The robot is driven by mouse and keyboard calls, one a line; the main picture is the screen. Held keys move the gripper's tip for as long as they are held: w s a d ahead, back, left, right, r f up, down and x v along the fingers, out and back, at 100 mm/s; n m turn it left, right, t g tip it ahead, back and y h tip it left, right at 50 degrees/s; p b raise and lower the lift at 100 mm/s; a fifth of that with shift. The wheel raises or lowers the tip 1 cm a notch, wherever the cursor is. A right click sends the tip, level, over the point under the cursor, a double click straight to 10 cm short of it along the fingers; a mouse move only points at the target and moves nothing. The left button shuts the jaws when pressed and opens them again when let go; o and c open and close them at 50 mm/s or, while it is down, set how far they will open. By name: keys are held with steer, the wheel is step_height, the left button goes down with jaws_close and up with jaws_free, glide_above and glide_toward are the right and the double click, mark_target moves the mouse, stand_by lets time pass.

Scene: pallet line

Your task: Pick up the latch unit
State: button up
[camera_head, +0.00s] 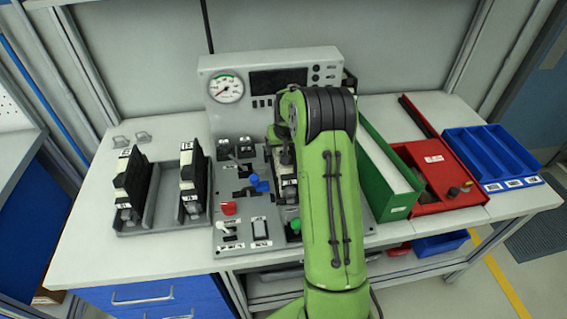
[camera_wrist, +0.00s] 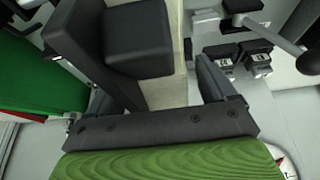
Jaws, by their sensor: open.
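In the head view, a unit with a black and pale body (camera_head: 288,186) sits in the grey control panel, largely hidden by my green arm. Two similar black units, the left one (camera_head: 131,187) and the right one (camera_head: 192,180), stand upright in a grey tray. I cannot tell for certain which is the latch unit. In the wrist view, my gripper (camera_wrist: 155,70) is open, its dark fingers either side of a pale body with a black block (camera_wrist: 138,40) on it. I cannot tell whether the fingers touch it. In the head view the fingers are hidden behind the arm.
The control panel (camera_head: 229,175) has a gauge (camera_head: 226,88), a blue handle (camera_head: 259,184), a red knob (camera_head: 229,208) and a green knob (camera_head: 296,224). A green bin (camera_head: 398,210), red bin (camera_head: 440,205) and blue tray (camera_head: 487,160) stand right. The bench front left is clear.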

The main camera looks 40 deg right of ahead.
steer(key=shift+x, duration=1.1)
steer(key=shift+c, duration=1)
steer(key=shift+r, duration=0.1)
steer(key=c, duration=1.1)
step_height(320, 180, up, 19)
steer(key=p, duration=0.8)
steer(key=shift+f, duration=0.25)
